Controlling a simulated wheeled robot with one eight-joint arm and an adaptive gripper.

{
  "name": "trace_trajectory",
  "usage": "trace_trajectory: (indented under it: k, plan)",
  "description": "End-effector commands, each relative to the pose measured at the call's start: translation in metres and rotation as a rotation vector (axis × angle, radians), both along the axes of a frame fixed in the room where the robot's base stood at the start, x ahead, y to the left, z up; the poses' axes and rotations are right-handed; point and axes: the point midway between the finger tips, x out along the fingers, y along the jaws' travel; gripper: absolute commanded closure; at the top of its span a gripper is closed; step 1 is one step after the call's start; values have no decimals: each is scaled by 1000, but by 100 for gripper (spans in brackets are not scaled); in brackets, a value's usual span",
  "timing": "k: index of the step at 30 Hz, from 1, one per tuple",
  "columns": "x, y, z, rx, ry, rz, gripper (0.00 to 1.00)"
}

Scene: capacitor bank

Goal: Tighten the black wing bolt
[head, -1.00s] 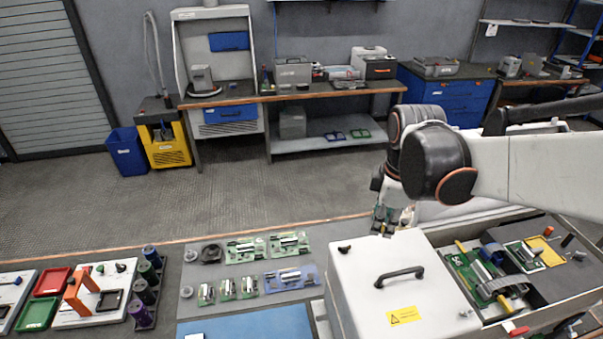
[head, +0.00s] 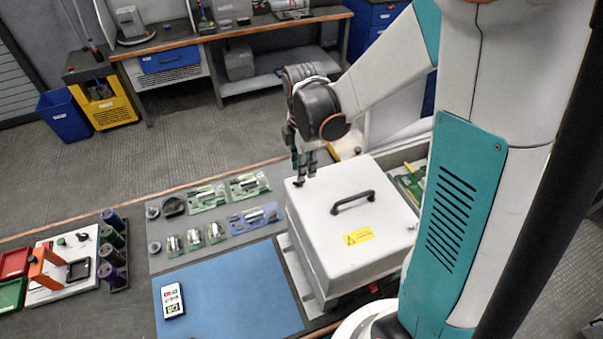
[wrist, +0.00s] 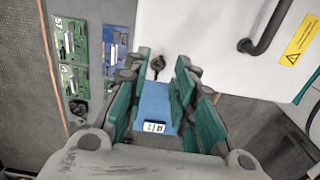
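In the wrist view the wing bolt (wrist: 157,66) shows as a small dark winged knob between my fingertips. My gripper (head: 304,168) points down over that lid corner, its fingers at or just above the bolt. In the wrist view my gripper (wrist: 162,75) is open, with a clear gap between its two teal-and-black fingers. I see no finger touching the bolt. How far the bolt is screwed in cannot be told.
The lid has a black handle (head: 352,202) and a yellow warning label (head: 358,236). Left of the box are a blue mat (head: 235,290) with a phone-like device (head: 172,299) and several circuit boards (head: 207,197).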

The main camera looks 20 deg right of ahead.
Motion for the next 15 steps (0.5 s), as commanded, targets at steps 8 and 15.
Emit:
trace_trajectory:
  k: [8, 15]
  plan:
    - [0, 0, -36, 0, 0, 0, 76]
    - [0, 0, -42, 0, 0, -1, 76]
